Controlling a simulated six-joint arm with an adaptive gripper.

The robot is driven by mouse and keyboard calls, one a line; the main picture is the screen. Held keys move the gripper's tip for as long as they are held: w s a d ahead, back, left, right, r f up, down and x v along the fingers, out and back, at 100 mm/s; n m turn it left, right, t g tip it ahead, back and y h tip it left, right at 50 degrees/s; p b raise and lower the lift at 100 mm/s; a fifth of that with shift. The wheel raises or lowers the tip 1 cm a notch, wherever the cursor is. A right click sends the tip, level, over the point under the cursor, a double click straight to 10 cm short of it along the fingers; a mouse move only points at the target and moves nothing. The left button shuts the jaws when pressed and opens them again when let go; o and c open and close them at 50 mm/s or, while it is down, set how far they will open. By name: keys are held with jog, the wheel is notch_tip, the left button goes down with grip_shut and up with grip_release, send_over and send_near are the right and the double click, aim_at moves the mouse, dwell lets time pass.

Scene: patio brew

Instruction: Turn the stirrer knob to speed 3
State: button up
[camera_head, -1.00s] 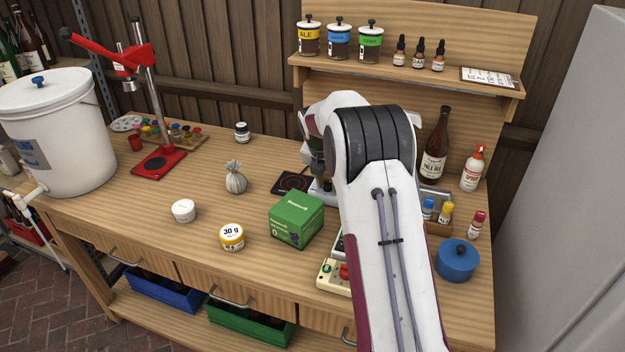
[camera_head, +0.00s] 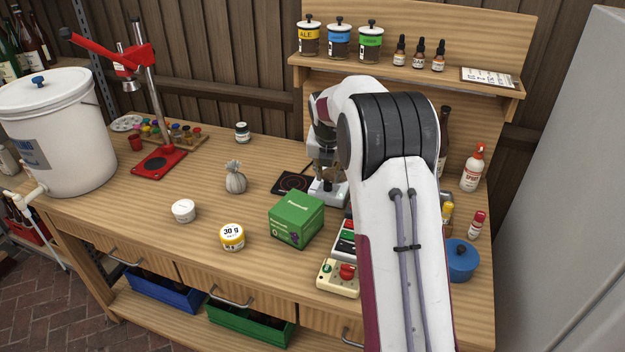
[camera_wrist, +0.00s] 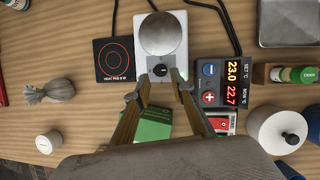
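The stirrer (camera_head: 329,192) is a white box with a round metal top plate (camera_wrist: 163,33), at the back middle of the bench. Its black stirrer knob (camera_wrist: 160,70) sits on the front face in the wrist view, with a small green light beside it. My gripper (camera_wrist: 161,77) is open and empty, with its two fingers apart and the tips near either side of the knob. I cannot tell how far the tips are above it. In the head view the knob is too small to make out, and its speed marks are not readable.
A black heating pad (camera_wrist: 114,59) lies left of the stirrer. A temperature controller (camera_wrist: 222,83) showing 23.0 and 22.7 is close on the right. A green box (camera_head: 296,220) stands in front. A blue lidded pot (camera_head: 459,261) is at the right.

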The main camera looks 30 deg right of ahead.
jog(key=s+a+r+m, duration=0.6)
jog(key=s+m, duration=0.3)
jog(key=m, duration=0.6)
jog(key=s+a+r+m+y, duration=0.1)
jog(key=s+a+r+m, duration=0.6)
jog(key=m, duration=0.7)
jog(key=shift+s+a+r+m+t, duration=0.15)
jog(key=shift+s+r+m+t, duration=0.25)
jog(key=shift+s+r, duration=0.6)
dwell(2.2)
